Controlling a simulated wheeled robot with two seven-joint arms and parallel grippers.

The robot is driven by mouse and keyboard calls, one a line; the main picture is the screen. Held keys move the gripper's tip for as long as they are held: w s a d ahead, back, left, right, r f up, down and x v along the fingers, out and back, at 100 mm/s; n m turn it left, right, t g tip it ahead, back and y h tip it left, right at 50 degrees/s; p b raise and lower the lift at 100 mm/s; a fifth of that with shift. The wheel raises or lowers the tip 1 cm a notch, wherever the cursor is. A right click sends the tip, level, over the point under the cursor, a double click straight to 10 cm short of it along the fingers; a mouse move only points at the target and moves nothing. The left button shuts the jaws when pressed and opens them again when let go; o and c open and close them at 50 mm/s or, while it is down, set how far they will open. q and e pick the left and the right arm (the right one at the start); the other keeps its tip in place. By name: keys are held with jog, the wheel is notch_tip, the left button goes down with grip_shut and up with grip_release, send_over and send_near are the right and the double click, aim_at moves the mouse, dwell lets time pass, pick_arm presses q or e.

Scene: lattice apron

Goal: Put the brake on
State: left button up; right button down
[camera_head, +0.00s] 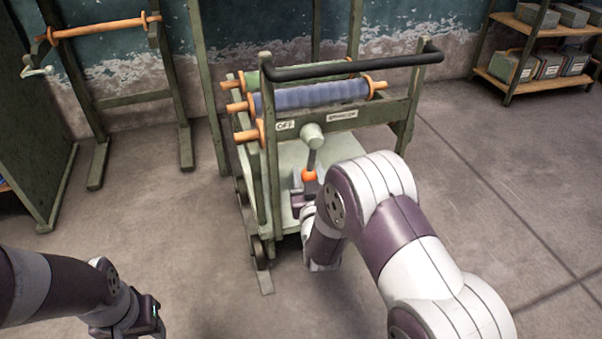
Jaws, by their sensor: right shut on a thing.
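A green cart (388,112) with a black push handle stands in front of me. Its brake lever (312,136) has a pale round knob on a grey shaft, with an orange collar lower down. The knob is just right of the "OFF" label (286,125); a second label (342,115), too small to read surely, is farther right. My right gripper (301,200) is low at the lever, below the orange collar, and shut on it; my arm partly hides the contact. My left gripper (152,318) is at the bottom left, away from the cart; its fingertips are unclear.
The cart carries rolls on orange-ended spindles, including a blue roll (315,95). A green frame with an orange roller (105,27) stands at the left. A shelf with boxes (537,66) is at the back right. The floor right of the cart is clear.

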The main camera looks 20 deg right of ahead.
jog(key=shift+w+d+r+n+t+y+p, duration=0.15)
jog(key=shift+d+n+p, duration=0.1)
jog(key=shift+d+n, duration=0.7)
jog(key=shift+s+d+r+n+t+y+p, duration=0.1)
jog(key=shift+d+n+t+y+p, duration=0.15)
jog(key=shift+d+n, duration=0.7)
jog(key=shift+w+d+r+n+t+y+p, duration=0.2)
jog(key=shift+d+n, duration=0.35)
jog(key=shift+n, duration=0.75)
jog(key=shift+s, duration=0.1)
jog(key=c, duration=0.9)
grip_release()
jog(key=shift+s, duration=0.1)
jog(key=s+a+f+p, duration=0.1)
jog(key=s+p, duration=0.4)
jog(key=s, duration=0.7)
jog(key=shift+s+f, duration=0.2)
jog(key=shift+f, duration=0.25)
